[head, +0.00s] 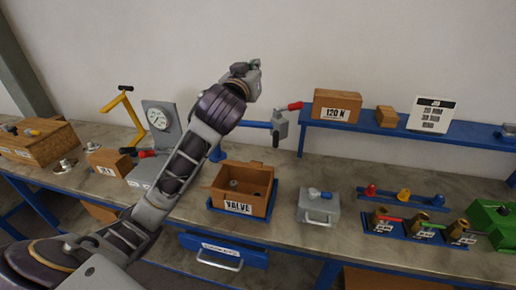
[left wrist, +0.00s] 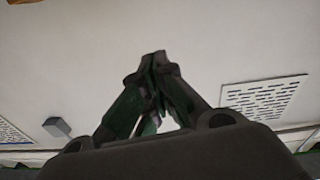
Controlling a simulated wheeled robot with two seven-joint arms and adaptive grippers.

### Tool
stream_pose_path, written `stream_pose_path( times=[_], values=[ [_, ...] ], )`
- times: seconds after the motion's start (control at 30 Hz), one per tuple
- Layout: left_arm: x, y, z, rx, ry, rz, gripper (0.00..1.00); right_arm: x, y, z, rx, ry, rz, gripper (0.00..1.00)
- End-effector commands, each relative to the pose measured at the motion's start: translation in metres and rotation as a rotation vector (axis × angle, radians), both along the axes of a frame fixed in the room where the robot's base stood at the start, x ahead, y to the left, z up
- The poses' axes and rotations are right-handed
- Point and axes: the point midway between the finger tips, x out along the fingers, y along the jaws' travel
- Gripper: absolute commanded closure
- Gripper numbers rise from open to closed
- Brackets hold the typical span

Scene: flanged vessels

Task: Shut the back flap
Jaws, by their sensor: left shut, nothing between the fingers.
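A brown box labelled VALVE (head: 238,207) sits on the bench, in a blue tray (head: 262,213). Its top is open and a grey part (head: 234,184) shows inside. Its back side (head: 250,169) stands up at the rear; I cannot tell clearly how the back flap lies. My left gripper (head: 255,66) is raised high above and behind the box, near the wall, well apart from it. Its fingers meet with nothing between them, as the left wrist view (left wrist: 154,58) also shows. The box is not in the left wrist view. My right gripper is not in view.
A blue shelf (head: 380,128) with a 120 N box (head: 336,106) is at the right. A grey handled case (head: 318,207) stands right of the box. A gauge (head: 158,118) stands left, partly beside my arm.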

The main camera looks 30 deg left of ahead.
Motion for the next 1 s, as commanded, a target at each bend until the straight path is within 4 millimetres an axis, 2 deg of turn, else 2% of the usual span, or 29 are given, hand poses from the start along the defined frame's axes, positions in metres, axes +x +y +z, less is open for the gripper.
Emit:
stream_pose_path(
  times=[0.03,0.1,0.3,0.4,0.53,0.63,0.73,0.87,1.0],
  values=[
    [0.006,0.000,0.016,-0.005,-0.006,-0.002,1.00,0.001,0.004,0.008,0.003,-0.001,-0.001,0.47],
    [0.014,-0.001,0.028,-0.012,-0.005,-0.008,1.00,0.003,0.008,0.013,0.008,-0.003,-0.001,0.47],
    [0.044,-0.001,0.053,-0.047,0.043,-0.020,1.00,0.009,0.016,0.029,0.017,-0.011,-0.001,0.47],
    [0.062,0.000,0.057,-0.071,0.098,-0.022,1.00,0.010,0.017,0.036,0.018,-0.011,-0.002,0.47],
    [0.088,0.002,0.045,-0.107,0.218,-0.024,1.00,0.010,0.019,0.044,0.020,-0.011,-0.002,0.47],
    [0.105,0.004,0.024,-0.134,0.331,-0.023,1.00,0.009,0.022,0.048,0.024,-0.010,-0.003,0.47],
    [0.118,0.007,-0.009,-0.160,0.465,-0.020,1.00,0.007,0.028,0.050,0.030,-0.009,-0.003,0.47],
    [0.125,0.011,-0.071,-0.192,0.674,-0.013,1.00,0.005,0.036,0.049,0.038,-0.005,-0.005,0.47],
    [0.119,0.017,-0.132,-0.224,0.902,-0.008,1.00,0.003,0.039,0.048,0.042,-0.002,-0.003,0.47]
  ],
)
